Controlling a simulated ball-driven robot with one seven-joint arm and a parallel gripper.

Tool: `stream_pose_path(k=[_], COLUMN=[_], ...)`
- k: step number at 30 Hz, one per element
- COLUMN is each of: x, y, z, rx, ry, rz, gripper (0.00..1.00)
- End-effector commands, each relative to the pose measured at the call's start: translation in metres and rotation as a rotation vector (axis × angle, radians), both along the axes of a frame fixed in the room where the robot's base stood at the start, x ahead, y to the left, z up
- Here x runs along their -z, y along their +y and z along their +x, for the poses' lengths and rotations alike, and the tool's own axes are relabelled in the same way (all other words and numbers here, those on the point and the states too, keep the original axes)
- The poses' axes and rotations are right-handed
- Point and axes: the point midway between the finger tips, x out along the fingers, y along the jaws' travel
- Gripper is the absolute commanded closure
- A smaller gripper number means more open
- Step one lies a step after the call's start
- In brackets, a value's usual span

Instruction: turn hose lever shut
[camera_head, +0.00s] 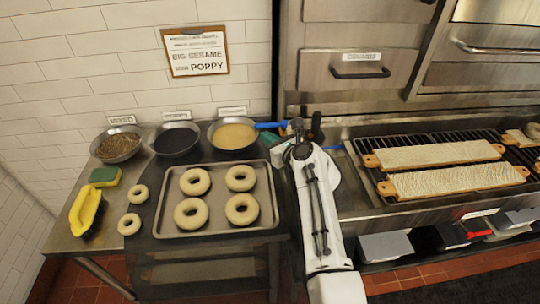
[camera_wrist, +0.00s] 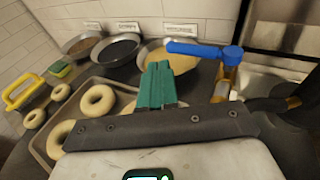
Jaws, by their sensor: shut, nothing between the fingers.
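The blue hose lever (camera_wrist: 203,50) shows in the wrist view, its arm reaching left from a round blue cap. The cap sits on a brass-coloured valve (camera_wrist: 222,88). In the head view the lever (camera_head: 268,125) points left, beside the yellow seed bowl. My gripper (camera_wrist: 156,72) has green fingers, shut and empty. In the wrist view its fingertips appear left of and below the lever, with a visible gap in the picture. I cannot tell the depth between them.
Three seed bowls (camera_head: 233,148) stand along the tiled wall. A tray (camera_head: 168,231) of bagels lies in front, with loose bagels (camera_head: 129,224), a sponge (camera_head: 104,176) and a yellow-handled tool (camera_head: 84,211) at left. Bagel boards (camera_head: 440,154) lie on the rack at right.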

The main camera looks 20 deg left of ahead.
Motion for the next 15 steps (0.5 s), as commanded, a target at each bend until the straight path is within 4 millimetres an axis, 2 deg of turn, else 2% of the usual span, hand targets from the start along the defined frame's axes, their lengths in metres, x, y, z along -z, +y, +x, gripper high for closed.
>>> stream_pose_path(k=[8,15], x=[-0.006,-0.010], y=[-0.010,-0.024], z=[-0.022,-0.050], rx=[-0.002,-0.003], ry=[-0.003,-0.003], rz=[-0.001,-0.001], gripper=[1.00,1.00])
